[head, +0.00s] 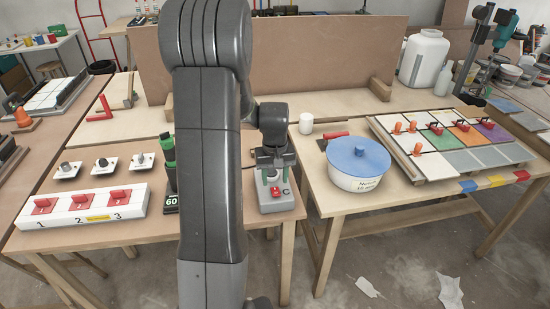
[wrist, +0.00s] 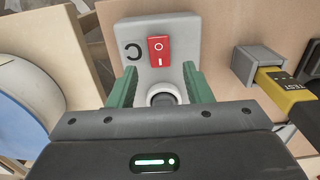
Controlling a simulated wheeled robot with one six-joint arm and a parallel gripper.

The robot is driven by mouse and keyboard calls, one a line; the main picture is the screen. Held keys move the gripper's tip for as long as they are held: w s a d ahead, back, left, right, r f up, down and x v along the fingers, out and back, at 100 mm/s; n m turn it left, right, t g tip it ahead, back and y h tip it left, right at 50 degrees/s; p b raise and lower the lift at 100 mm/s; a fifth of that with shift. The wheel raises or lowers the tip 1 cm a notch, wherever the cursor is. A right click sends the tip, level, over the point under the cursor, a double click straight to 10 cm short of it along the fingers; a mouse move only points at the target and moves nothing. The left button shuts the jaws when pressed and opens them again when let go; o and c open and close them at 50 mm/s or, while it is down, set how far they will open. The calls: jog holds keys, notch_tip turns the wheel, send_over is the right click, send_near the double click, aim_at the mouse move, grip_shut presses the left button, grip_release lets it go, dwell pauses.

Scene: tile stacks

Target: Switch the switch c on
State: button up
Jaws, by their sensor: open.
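The switch c box is a grey box (head: 279,204) on the front right of the left table, with a red rocker and the letter C. In the wrist view, the red rocker (wrist: 160,51) carries an O and an I mark on the grey box (wrist: 186,27). I cannot tell which side is pressed. A white ring with a dark centre (wrist: 163,92) sits on the box, partly hidden by my gripper. My gripper (head: 274,166) is open, pointing down over the box. In the wrist view its green fingers (wrist: 157,82) straddle the ring, with nothing visibly held between them.
A white box with red switches numbered 1, 2 and 3 (head: 85,220) stands at the left. A black and green device marked 60 (head: 170,185) is beside my arm. A blue-lidded pot (head: 358,158) stands on the right table. A yellow tester (wrist: 288,88) lies right of the box.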

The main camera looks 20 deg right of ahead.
aim_at(275, 190)
notch_tip(275, 190, up, 11)
jog(key=shift+f, duration=0.2)
jog(key=shift+f, duration=0.1)
dwell(0.4)
notch_tip(275, 190, down, 14)
jog(key=shift+r, duration=0.1)
jog(key=shift+s, duration=0.1)
jog(key=shift+r, duration=0.1)
dwell(0.6)
